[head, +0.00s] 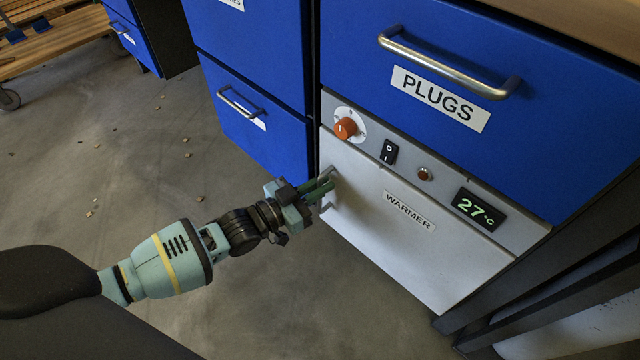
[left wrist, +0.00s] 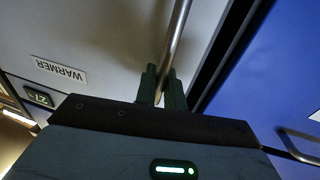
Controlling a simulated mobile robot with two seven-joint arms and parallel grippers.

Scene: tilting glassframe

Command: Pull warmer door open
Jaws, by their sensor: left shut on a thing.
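The warmer door (head: 400,255) is a light grey panel labelled WARMER, below a control strip in the head view. It looks closed, flush with the strip. Its metal bar handle (head: 329,182) is at the door's left edge, partly hidden by my left gripper (head: 325,186). In the left wrist view the handle (left wrist: 180,35) runs down between the two dark green fingers of the gripper (left wrist: 163,85), which is shut on it. The door (left wrist: 100,30) fills the upper left of that view. My right gripper is not in view.
The control strip has an orange knob (head: 345,128), a black switch (head: 389,152) and a display (head: 478,209) reading 27 °C. The blue PLUGS drawer (head: 530,90) is above. A blue cabinet (head: 265,150) stands left of the door. Open floor (head: 330,300) lies in front, with small scraps farther left.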

